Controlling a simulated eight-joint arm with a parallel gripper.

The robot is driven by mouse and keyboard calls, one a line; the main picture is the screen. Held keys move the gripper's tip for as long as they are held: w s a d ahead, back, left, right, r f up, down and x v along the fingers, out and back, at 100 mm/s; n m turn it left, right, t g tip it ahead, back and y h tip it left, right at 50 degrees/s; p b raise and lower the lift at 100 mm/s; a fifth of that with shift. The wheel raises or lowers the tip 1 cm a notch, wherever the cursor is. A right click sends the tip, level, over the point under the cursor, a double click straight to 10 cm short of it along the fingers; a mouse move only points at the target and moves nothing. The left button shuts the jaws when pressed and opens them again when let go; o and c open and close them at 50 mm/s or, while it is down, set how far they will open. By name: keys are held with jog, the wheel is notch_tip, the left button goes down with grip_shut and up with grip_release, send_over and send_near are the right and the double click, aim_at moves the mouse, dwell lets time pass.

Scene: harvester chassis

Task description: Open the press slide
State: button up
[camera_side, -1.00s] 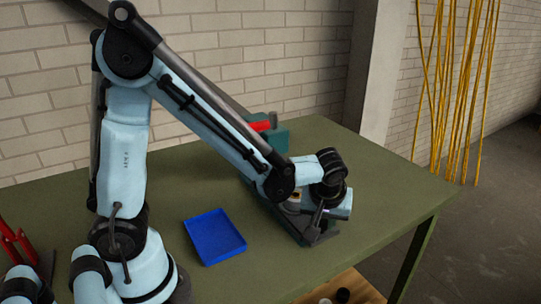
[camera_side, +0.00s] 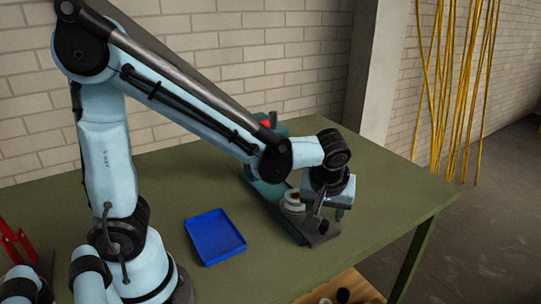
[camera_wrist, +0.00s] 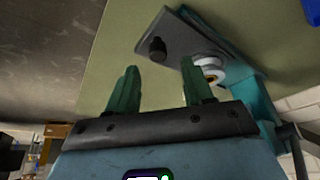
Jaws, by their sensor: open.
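The press stands on the green table near its right side. Its teal body (camera_side: 268,192) and red part (camera_side: 265,125) are partly hidden behind my arm. At its near end is a dark grey plate (camera_side: 318,234) with a short dark knob (camera_wrist: 157,48) standing on it. A pale round piece with a brass-coloured centre (camera_wrist: 210,70) sits beside the plate, next to the teal body (camera_wrist: 258,102). My gripper (camera_wrist: 158,68) is open, its two green fingers apart and empty. In the wrist view the knob appears beyond the fingertips, between them. Whether they touch anything is unclear.
A blue tray (camera_side: 215,237) lies on the table left of the press. The green table (camera_side: 385,185) is clear to the right of the press, up to its edge. A brick wall (camera_side: 230,70) stands behind. Yellow rods (camera_side: 460,90) stand farther right.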

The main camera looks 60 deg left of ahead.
jog(key=v, duration=0.7)
jog(key=shift+r, duration=0.3)
jog(key=shift+s, duration=0.1)
jog(key=s+a+f+m+t+h, duration=0.1)
jog(key=s+a+m+t+h, duration=0.2)
jog(key=m, duration=0.6)
jog(key=shift+s+a+f+t, duration=0.4)
jog(key=shift+s+a+t, duration=0.1)
jog(key=shift+s+a, duration=0.8)
